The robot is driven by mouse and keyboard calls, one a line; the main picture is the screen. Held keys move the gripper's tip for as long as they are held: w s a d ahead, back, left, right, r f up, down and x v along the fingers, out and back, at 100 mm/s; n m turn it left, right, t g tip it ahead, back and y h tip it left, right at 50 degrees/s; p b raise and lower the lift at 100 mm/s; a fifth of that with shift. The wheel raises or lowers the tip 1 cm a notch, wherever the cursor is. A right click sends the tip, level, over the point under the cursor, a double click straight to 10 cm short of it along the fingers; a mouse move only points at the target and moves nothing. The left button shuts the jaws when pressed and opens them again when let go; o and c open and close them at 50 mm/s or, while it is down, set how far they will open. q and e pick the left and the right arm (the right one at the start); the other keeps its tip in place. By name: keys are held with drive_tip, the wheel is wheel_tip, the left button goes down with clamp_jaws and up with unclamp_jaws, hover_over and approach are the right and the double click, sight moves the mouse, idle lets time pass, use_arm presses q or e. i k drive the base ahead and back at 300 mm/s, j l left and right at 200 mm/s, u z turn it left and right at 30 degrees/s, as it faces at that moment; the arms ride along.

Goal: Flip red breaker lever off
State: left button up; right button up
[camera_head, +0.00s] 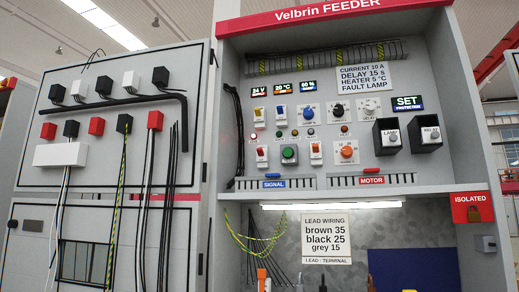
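A small breaker with a red lever (262,155) is in the lower row of controls on the upper panel of the open cabinet, left of a green round button (289,154). Its lever position is too small to tell. A similar breaker with an orange-red lever (315,152) is right of the green button. Neither of my grippers is in view, and nothing touches the breakers.
Terminal strips (295,183) line the panel's lower edge. Loose yellow-green wires (262,241) hang below. The wired cabinet door (95,170) stands open at left.

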sight(260, 151)
drive_tip(key=i+j+z, duration=0.1)
drive_tip(key=z, duration=0.4)
drive_tip(key=i+j+z, duration=0.2)
drive_tip(key=j, duration=0.5)
drive_tip(key=i+j+z, duration=0.1)
drive_tip(key=j+z, duration=0.15)
drive_tip(key=j, duration=0.5)
drive_tip(key=j+z, duration=0.2)
drive_tip(key=j, duration=0.55)
drive_tip(key=i+j, duration=0.1)
drive_tip(key=j, duration=0.95)
drive_tip(key=i, duration=0.05)
